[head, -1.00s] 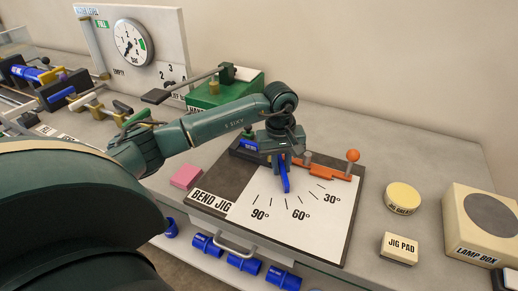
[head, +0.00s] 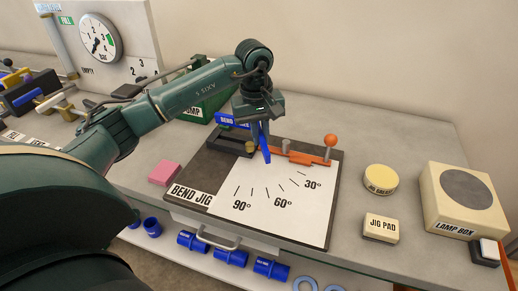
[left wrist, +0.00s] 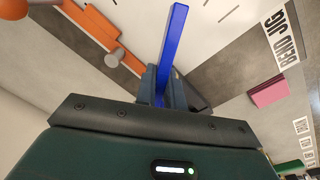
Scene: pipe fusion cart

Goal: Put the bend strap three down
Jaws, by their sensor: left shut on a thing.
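My left gripper (head: 261,124) is shut on a straight blue strap (head: 264,152) and holds it above the bend jig. In the left wrist view the strap (left wrist: 175,45) stands out from between the fingers (left wrist: 163,85). The bend jig (head: 192,193) has a white angle plate (head: 265,215) marked 90, 60 and 30 degrees. An orange lever with a ball knob (head: 331,141) lies along its back. My right gripper is out of view.
A pink block (head: 165,173) lies left of the jig. A round yellow tin (head: 380,179), a jig pad (head: 380,228) and a lamp box (head: 475,197) stand to the right. A gauge panel (head: 105,45) is at back left. The bench behind the lever is clear.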

